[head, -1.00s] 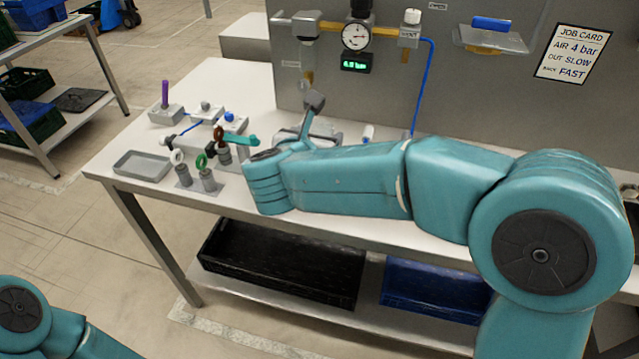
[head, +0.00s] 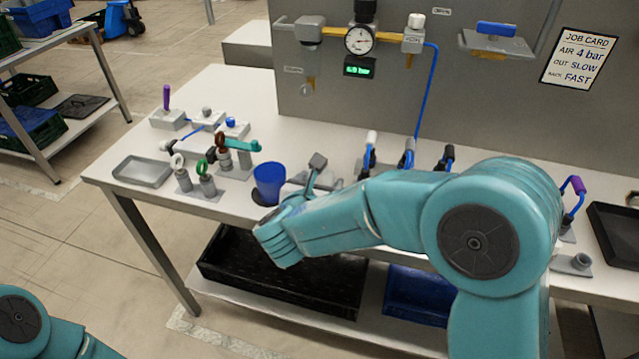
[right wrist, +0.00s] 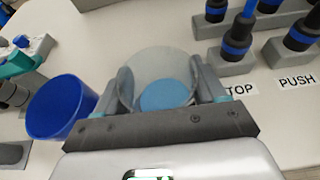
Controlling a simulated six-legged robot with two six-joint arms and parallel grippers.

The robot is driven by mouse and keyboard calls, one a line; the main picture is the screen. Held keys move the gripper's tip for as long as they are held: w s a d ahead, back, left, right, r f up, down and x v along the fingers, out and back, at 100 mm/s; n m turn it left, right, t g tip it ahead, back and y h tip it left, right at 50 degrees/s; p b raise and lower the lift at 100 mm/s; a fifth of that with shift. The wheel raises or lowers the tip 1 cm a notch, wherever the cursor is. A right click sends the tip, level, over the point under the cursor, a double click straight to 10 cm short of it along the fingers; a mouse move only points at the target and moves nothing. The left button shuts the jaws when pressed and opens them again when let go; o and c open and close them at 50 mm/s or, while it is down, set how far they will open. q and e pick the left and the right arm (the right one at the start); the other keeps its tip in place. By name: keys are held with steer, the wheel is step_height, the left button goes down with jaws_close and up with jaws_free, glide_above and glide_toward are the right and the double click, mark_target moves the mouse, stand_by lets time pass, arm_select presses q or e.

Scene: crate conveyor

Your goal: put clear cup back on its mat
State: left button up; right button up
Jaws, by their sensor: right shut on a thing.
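The clear cup (right wrist: 152,66) shows in the right wrist view, see-through and grey-tinted, between the two fingers of my right gripper (right wrist: 163,82), which is shut on it. A light blue disc (right wrist: 166,96) shows through the cup. I cannot tell whether it is a mat below or the cup's own bottom, nor whether the cup touches the table. In the head view my forearm and wrist largely hide this gripper, and the cup is not clear there. My left gripper is out of view; only part of the left arm shows.
A blue cup (head: 269,182) stands close left of my right gripper, also in the right wrist view (right wrist: 60,108). Upright handled tools (head: 408,155) stand to the right. Ringed pegs (head: 206,184) and a grey tray (head: 143,171) are at the left. The worktable (head: 235,95) is clear at the back left.

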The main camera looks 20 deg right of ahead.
steer(key=o, duration=1)
steer(key=shift+o, duration=0.2)
steer(key=shift+r+p, duration=0.15)
steer(key=shift+p, duration=0.15)
steer(key=shift+s+a+r, duration=0.1)
steer(key=shift+s+a, duration=0.2)
steer(key=v, duration=1.1)
steer(key=shift+b, duration=0.4)
steer(key=shift+s, duration=0.2)
